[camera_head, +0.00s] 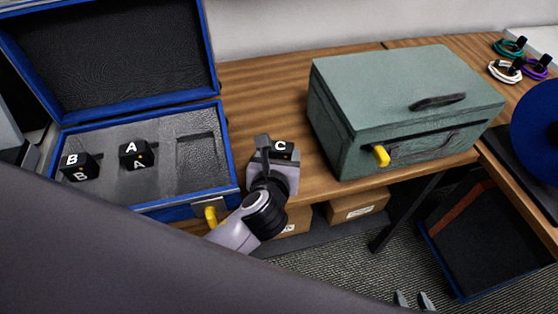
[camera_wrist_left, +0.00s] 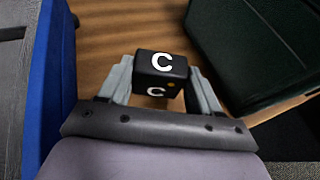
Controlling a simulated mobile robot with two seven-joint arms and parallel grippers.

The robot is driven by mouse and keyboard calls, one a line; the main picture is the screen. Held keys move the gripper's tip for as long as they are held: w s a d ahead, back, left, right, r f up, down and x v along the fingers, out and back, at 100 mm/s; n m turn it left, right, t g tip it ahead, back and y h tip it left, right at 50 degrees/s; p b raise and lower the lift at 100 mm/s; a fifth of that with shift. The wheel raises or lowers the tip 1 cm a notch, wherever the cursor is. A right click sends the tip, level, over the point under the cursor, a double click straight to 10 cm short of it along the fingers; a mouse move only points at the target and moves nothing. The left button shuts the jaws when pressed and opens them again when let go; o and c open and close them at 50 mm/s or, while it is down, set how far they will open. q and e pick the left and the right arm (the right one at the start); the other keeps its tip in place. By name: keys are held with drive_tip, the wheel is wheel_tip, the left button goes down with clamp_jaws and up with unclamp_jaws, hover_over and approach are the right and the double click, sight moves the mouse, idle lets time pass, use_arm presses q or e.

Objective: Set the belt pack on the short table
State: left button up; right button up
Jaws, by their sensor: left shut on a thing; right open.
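A black belt pack (camera_head: 281,149) marked C is between the fingers of my left gripper (camera_head: 278,160). In the left wrist view the pack (camera_wrist_left: 160,73) sits between both fingers, with its C face up. My left gripper holds it over the wooden table (camera_head: 262,100), between the blue case and the green case; I cannot tell if it touches the wood. Two more black packs, B (camera_head: 76,167) and A (camera_head: 138,154), stand in the grey foam of the open blue case (camera_head: 232,150). The foam's right slot is empty. My right gripper (camera_head: 412,302) shows only its fingertips at the bottom edge, apart and empty.
A closed green case (camera_head: 385,85) stands right of the held pack. A second wooden surface at right holds coiled cables (camera_head: 505,70) and a blue disc (camera_head: 540,125). Cardboard boxes (camera_head: 357,205) and a dark blue-edged bin (camera_head: 490,240) are below.

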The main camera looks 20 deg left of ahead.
use_arm(q)
drive_tip(key=shift+f, duration=0.9)
drive_tip(key=o, duration=1.2)
drive_tip(key=shift+f, duration=0.1)
drive_tip(key=shift+c, duration=0.2)
